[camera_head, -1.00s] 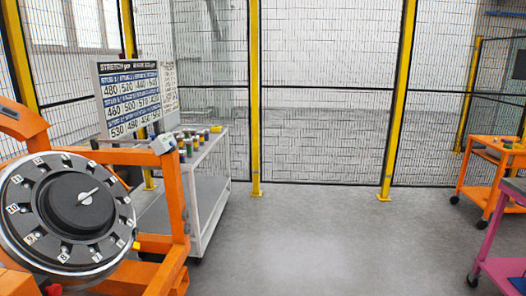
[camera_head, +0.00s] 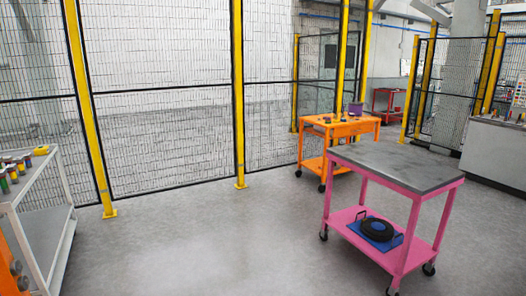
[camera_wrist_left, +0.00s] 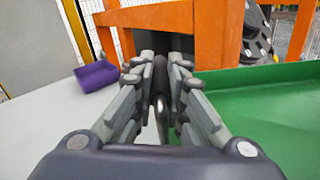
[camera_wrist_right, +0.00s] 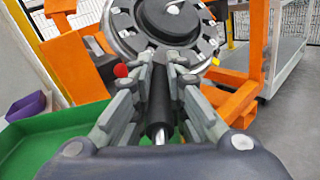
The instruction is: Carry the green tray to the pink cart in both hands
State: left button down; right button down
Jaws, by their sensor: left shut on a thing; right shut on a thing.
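The pink cart (camera_head: 452,190) stands at the right in the head view, with a bare grey top (camera_head: 395,163). The green tray (camera_wrist_left: 270,110) fills the right of the left wrist view. It also shows at the left of the right wrist view (camera_wrist_right: 75,122). My left gripper (camera_wrist_left: 160,75) is shut on a dark tray handle (camera_wrist_left: 160,88) with a metal rod. My right gripper (camera_wrist_right: 168,75) is shut on the other black handle (camera_wrist_right: 160,108). Neither gripper nor the tray shows in the head view.
A white shelf cart (camera_head: 40,215) is at the left. A purple bin (camera_wrist_left: 97,76) sits on a pale surface. Open floor (camera_head: 215,240) lies mid-view.

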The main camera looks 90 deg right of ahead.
aim_at(393, 158)
jog(key=z, duration=2.3)
jog(key=i+z, duration=0.45)
jog(key=z, duration=0.25)
jog(key=i+j, duration=0.25)
jog(key=i, duration=0.25)
jog(key=i+j, duration=0.3)
jog(key=i, duration=1.4)
jog(key=i+j, duration=0.1)
jog(key=i, duration=1.1)
jog(key=z, duration=0.35)
jog(key=i+z, duration=0.15)
jog(key=z, duration=0.55)
jog(key=i+z, duration=0.15)
jog(key=z, duration=0.2)
jog(key=i+l+z, duration=0.1)
jog(key=z, duration=0.25)
